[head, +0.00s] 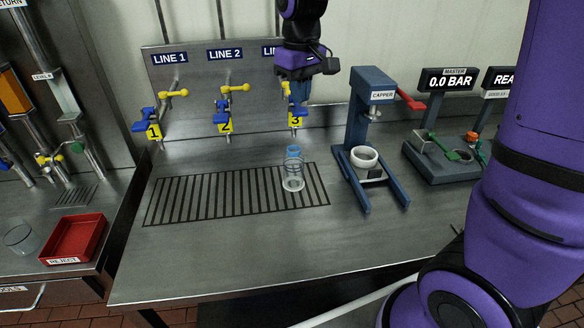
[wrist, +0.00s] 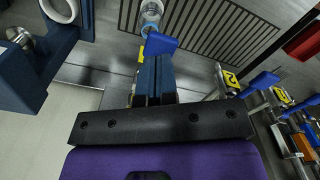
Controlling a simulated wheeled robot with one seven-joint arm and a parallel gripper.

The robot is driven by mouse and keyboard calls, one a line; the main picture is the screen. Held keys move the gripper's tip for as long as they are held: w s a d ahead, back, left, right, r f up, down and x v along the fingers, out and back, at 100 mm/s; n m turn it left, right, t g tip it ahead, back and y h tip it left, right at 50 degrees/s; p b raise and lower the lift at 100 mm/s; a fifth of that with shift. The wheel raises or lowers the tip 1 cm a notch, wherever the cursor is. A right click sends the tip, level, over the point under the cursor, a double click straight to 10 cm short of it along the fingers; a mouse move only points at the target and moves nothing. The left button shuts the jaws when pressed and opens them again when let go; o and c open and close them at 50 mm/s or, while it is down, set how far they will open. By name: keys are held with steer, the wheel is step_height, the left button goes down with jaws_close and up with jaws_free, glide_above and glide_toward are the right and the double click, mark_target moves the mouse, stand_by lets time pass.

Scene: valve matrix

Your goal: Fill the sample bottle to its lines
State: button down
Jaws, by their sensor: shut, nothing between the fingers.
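The clear sample bottle (head: 293,181) stands on the slatted drain grate (head: 235,195) below the line 3 tap, with a light blue part at its top. It also shows at the top of the wrist view (wrist: 151,12); its fill lines and level are too small to read. The line 3 tap has a blue lever (head: 296,110) and a yellow number tag (head: 296,122). My gripper (head: 299,101) is shut and empty right at this tap, hiding part of it. In the wrist view, my fingertips (wrist: 155,62) are close to the blue lever (wrist: 161,42); contact is unclear.
The line 1 tap (head: 155,115) and line 2 tap (head: 224,110) are to the left. The blue capper (head: 371,100) with a white ring stands to the right. The master gauge (head: 449,80) reads 0.0 BAR. A red reject tray (head: 75,238) is far left. The bench front is clear.

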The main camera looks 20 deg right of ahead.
mark_target(300, 110)
steer(key=shift+f, duration=0.1)
steer(key=shift+f, duration=1.85)
stand_by(6.0)
